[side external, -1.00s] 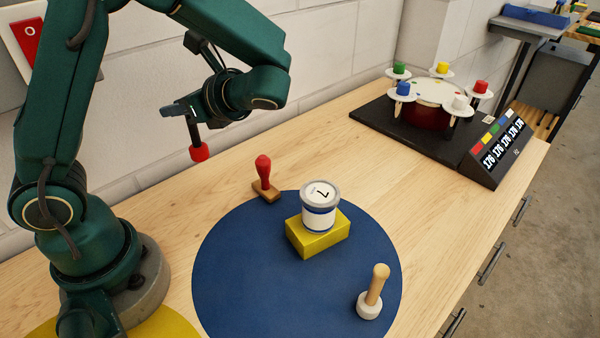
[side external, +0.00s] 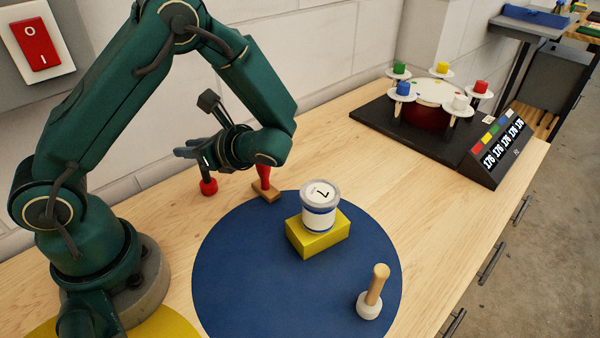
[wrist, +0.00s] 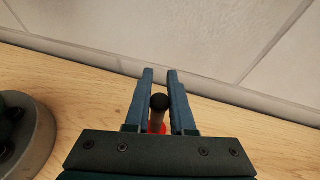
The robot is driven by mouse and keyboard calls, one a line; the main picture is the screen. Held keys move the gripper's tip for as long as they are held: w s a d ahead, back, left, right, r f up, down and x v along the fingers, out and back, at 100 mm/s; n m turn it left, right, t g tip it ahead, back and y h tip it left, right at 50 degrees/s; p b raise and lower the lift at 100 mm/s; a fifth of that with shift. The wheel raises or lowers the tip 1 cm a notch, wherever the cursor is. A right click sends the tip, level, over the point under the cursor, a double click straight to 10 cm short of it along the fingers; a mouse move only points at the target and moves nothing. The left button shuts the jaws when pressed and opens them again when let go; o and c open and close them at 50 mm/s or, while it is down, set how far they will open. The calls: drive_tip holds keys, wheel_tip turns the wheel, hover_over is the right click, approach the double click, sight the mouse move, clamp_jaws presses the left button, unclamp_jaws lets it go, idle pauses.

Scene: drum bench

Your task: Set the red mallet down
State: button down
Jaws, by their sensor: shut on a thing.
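The red mallet (side external: 209,187) hangs upright, red head down, from my gripper (side external: 196,152) at the back of the bench near the wall. Its head is at or just above the wood; I cannot tell if it touches. In the wrist view, the dark end of its handle (wrist: 159,102) shows between the two fingers of my gripper (wrist: 160,88), with a bit of red head below. The gripper is shut on the handle.
A red-handled stamp (side external: 265,190) stands close to the right of the mallet, partly behind my wrist. A white tin (side external: 320,213) sits on a yellow block (side external: 318,241) on the blue disc (side external: 240,285). A white-headed mallet (side external: 369,304) stands at the front. A drum rig (side external: 430,112) is at the back right.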

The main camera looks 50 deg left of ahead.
drive_tip(key=shift+f, duration=0.1)
drive_tip(key=c, duration=0.8)
unclamp_jaws()
drive_tip(key=shift+o, duration=0.2)
drive_tip(key=v, duration=1.2)
drive_tip(key=s+d+r+n+t+h, duration=0.4)
drive_tip(key=s+n+t+h, duration=0.3)
drive_tip(key=n+h, duration=0.6)
drive_tip(key=shift+d+r+n+t, duration=0.2)
drive_tip(key=shift+d+n+t, duration=0.3)
drive_tip(key=shift+n+t, duration=0.45)
